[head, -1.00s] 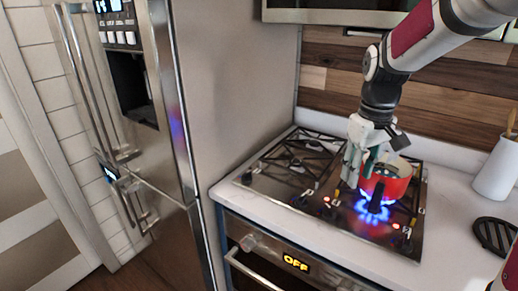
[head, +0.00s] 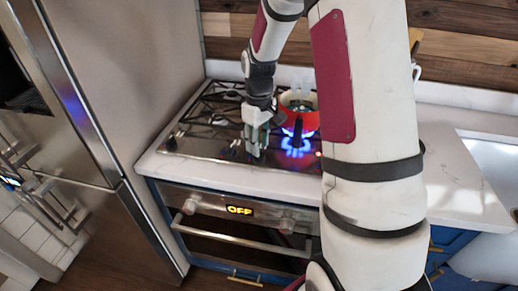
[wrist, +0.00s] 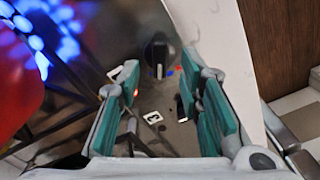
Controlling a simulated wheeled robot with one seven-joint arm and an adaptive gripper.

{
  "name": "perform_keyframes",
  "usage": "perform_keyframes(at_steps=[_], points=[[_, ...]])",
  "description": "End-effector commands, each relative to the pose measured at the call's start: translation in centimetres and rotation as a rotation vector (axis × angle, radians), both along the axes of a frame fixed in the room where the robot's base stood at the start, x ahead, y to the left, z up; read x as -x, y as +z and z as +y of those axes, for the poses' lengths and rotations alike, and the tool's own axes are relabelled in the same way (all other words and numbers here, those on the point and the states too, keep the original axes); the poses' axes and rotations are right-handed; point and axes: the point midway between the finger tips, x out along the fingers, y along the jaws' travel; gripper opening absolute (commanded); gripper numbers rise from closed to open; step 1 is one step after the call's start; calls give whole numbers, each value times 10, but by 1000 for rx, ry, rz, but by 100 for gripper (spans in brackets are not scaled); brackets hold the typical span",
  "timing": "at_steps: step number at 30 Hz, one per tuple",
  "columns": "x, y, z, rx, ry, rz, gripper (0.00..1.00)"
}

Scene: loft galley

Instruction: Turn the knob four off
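My gripper (wrist: 168,95) is open and empty, with its teal-padded fingers pointing down at the steel cooktop (head: 205,147). In the head view my gripper (head: 256,142) is low over the cooktop's front part, left of the lit burner. In the wrist view a black knob (wrist: 158,52) stands beyond and between the fingertips, near the cooktop edge, apart from them. Red and blue dots lie beside it. In the head view other knobs are small, and one (head: 172,143) is at the front left. I cannot tell which is knob four.
A red pot (head: 309,119) sits over a burner with a blue flame (head: 296,146), just right of my gripper. The oven (head: 240,210) below shows OFF. The fridge (head: 95,80) stands to the left. White counter (head: 455,165) lies to the right; my arm hides the cooktop's right part.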

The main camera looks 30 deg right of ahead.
Motion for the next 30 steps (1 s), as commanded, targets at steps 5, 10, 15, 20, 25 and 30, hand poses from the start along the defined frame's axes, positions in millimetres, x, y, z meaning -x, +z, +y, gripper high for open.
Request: perform_keyframes(at_steps=[5,10,15,20,25,30], points=[[0,-21,0,-1,0,1,33],[0,-29,0,0,0,-1,33],[0,-30,0,1,0,-1,33],[0,-30,0,0,0,-1,17],[0,-30,0,1,0,-1,0],[0,-30,0,1,-4,-1,0]])
